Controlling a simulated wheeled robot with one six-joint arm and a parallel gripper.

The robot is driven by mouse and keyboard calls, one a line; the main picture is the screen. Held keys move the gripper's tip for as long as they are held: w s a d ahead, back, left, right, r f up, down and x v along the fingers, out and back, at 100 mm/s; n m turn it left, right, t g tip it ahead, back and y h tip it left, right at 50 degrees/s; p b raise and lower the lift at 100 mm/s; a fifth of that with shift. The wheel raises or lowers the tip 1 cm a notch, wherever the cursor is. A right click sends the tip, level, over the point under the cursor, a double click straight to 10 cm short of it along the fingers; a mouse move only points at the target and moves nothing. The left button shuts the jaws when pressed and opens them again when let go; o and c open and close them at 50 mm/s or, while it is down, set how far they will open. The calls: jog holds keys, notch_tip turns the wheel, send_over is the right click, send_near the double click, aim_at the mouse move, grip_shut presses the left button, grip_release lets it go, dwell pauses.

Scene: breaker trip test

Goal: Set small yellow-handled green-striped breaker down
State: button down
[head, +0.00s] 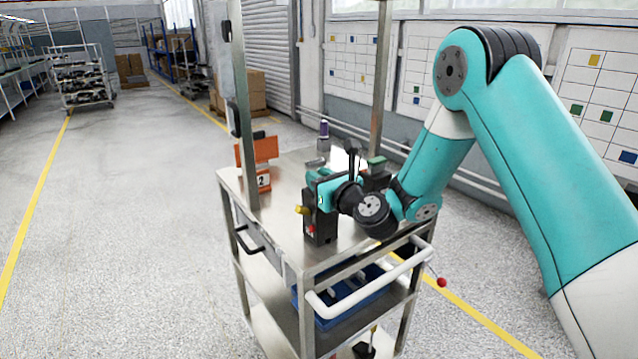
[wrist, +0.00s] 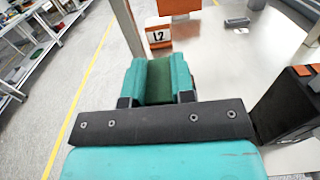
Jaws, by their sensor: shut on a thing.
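My gripper (head: 322,188) is over the metal cart top, its teal fingers shut on a breaker. The held breaker is a dark block (head: 321,226) in the head view, upright below the fingers, with a yellow handle (head: 301,209) on its left and a small red spot low on its front. In the wrist view its green surface (wrist: 159,78) shows between the two fingers; the rest of it is hidden. Its base is close to the cart top (head: 283,235) near the front edge. I cannot tell whether it touches.
An orange stand (head: 258,150) with a numbered label is at the cart's back left. A dark block (wrist: 287,103) with orange patches is right of my gripper in the wrist view. A bottle (head: 323,131) stands behind. Metal posts rise from the cart; a blue bin (head: 345,300) is below.

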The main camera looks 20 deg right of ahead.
jog(key=shift+r, duration=0.15)
jog(key=c, duration=1)
grip_release()
jog(key=shift+f, duration=0.25)
jog(key=shift+o, duration=0.2)
